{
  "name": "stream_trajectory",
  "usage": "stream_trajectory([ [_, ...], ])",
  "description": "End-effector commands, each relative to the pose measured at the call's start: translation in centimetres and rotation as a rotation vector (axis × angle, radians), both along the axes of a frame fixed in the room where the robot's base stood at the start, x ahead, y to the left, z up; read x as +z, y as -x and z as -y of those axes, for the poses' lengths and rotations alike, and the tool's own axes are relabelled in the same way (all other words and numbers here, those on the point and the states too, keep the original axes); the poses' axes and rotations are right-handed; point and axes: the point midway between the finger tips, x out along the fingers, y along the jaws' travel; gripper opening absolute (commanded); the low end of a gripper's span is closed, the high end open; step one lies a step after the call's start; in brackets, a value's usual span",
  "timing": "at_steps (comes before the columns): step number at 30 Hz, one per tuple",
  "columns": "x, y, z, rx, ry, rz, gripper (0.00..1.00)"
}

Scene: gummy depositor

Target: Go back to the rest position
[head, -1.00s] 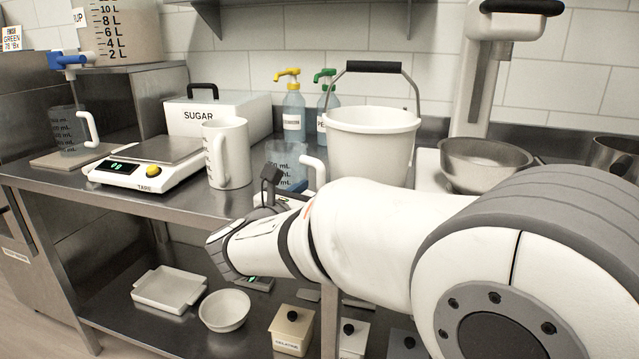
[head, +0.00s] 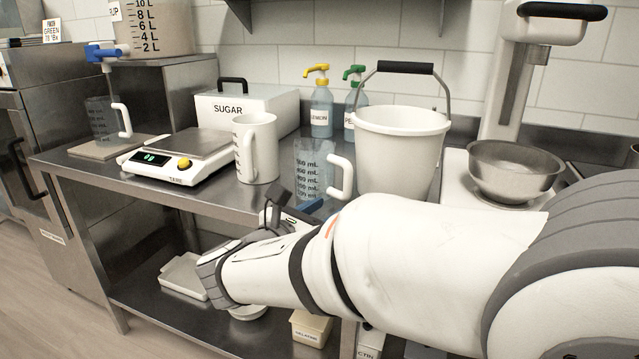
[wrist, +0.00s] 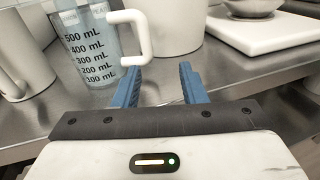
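My gripper (wrist: 159,82) shows in the wrist view with its two blue fingers apart and nothing between them. It is in front of the steel table's (head: 130,185) edge, close to the clear measuring jug (wrist: 90,45) with a white handle. The jug stands upright on the table, and it also shows in the head view (head: 312,165). In the head view my arm reaches from the right and hides most of the gripper; only a bit of blue finger shows near the jug's base.
A white bucket (head: 400,150) stands right of the jug, a white pitcher (head: 257,150) left of it. A scale (head: 165,170), a sugar box (head: 240,105), pump bottles (head: 320,115) and a steel bowl (head: 515,170) share the table. The lower shelf (head: 150,300) holds a tray and small containers.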

Motion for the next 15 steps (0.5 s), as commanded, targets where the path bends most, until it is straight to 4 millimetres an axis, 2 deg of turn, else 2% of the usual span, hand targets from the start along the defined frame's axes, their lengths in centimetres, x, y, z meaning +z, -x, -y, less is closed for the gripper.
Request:
stream_trajectory([
  [1, 1.1, 0.2, 2.0, -0.05, -0.063, -0.016, 0.38],
  [5, 1.5, 2.2, 8.8, -0.261, -0.345, -0.06, 0.38],
  [6, 1.6, 3.3, 10.8, -0.344, -0.454, -0.064, 0.38],
  [9, 1.4, 6.5, 14.7, -0.563, -0.735, -0.047, 0.38],
  [12, 1.6, 10.0, 16.9, -0.792, -1.016, 0.013, 0.38],
  [15, 2.4, 13.1, 17.7, -1.027, -1.293, 0.112, 0.38],
])
